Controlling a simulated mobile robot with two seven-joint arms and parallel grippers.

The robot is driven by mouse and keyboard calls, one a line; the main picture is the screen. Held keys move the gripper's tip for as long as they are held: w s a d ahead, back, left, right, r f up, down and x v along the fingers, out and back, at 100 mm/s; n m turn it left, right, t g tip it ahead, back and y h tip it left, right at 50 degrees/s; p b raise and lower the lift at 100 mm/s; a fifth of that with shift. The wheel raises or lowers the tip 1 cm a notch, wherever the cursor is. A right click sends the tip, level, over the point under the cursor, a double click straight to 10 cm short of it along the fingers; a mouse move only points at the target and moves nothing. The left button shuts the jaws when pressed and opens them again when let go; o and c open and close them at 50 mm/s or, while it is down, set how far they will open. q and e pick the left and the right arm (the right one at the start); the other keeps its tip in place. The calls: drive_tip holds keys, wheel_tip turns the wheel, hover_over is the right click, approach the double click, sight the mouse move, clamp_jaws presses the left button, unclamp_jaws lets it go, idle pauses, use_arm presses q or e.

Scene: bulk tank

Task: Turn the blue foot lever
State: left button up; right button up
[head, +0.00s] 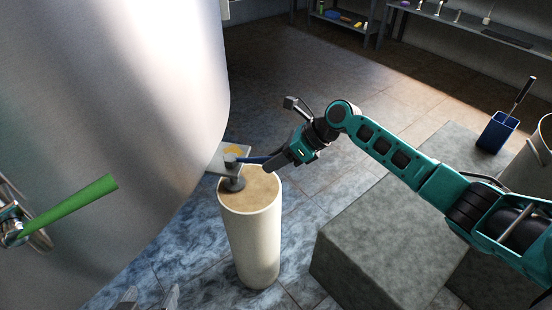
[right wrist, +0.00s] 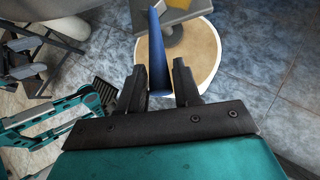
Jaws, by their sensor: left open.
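The blue foot lever (head: 252,160) sticks out to the right from the grey foot fitting (head: 232,180) above the round pale pedestal (head: 252,235), beside the tank. My right gripper (head: 272,163) is at the lever's free end. In the right wrist view the blue lever (right wrist: 157,50) runs in between the two dark fingers of the right gripper (right wrist: 159,80). The fingers stand apart on either side of it, with small gaps showing. My left gripper (head: 150,296) is open and empty at the bottom edge of the head view, mostly cut off.
The big steel tank (head: 120,110) fills the left side, with a green-handled valve (head: 75,208) on it. A grey block (head: 370,245) stands right of the pedestal, under my right arm. A blue bin (head: 497,132) is farther right. Shelves (head: 345,18) line the back.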

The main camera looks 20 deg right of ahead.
use_arm(q)
drive_tip(key=shift+s+a+f, duration=0.1)
drive_tip(key=shift+s+f, duration=0.05)
drive_tip(key=shift+f, duration=0.15)
use_arm(e)
clamp_jaws()
use_arm(q)
drive_tip(key=shift+r, duration=0.15)
